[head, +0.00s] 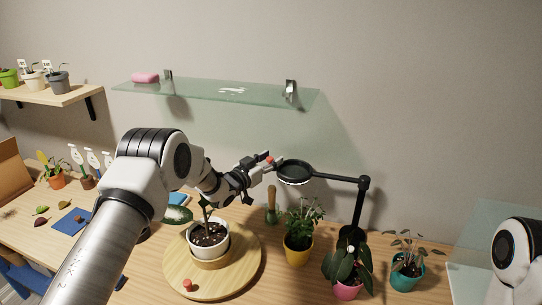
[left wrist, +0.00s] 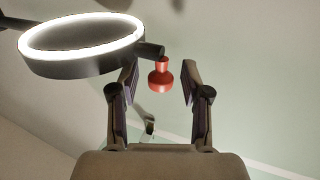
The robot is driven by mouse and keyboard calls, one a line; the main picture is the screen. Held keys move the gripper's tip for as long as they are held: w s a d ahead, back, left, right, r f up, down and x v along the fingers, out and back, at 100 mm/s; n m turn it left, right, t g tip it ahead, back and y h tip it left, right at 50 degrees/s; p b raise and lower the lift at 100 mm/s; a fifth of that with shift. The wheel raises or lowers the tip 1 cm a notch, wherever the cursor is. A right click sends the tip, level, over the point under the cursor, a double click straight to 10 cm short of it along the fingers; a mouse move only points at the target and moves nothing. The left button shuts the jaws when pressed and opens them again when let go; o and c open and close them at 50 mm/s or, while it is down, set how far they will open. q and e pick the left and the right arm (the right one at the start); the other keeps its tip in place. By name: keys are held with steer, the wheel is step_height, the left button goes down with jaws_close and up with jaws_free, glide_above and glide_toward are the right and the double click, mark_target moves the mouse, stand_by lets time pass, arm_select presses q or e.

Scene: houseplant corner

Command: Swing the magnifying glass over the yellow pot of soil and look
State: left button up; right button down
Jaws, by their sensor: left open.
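The magnifying glass (head: 294,181) is a dark round ring on a black jointed arm above the table. In the left wrist view its lit ring (left wrist: 80,66) fills the upper left. A short stub on the ring carries a red knob (left wrist: 160,79). My left gripper (head: 266,163) is at the ring's left side, open, with the knob between its two fingers and gaps on both sides. The yellow pot (head: 298,255) stands on the table below the ring and holds a leafy green plant, which hides most of its soil. My right gripper is out of view.
A white pot (head: 209,251) with a plant stands on a round wooden board (head: 179,271). A pink pot (head: 347,291) and a teal pot (head: 404,281) stand right of the yellow pot. A glass shelf (head: 212,92) is on the wall above.

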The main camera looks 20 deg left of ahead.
arm_select(q)
steer(key=shift+w+d, duration=0.1)
steer(key=shift+w, duration=0.2)
steer(key=shift+s, duration=0.2)
steer(key=shift+s+r, duration=0.1)
steer(key=shift+r, duration=0.05)
jaws_close()
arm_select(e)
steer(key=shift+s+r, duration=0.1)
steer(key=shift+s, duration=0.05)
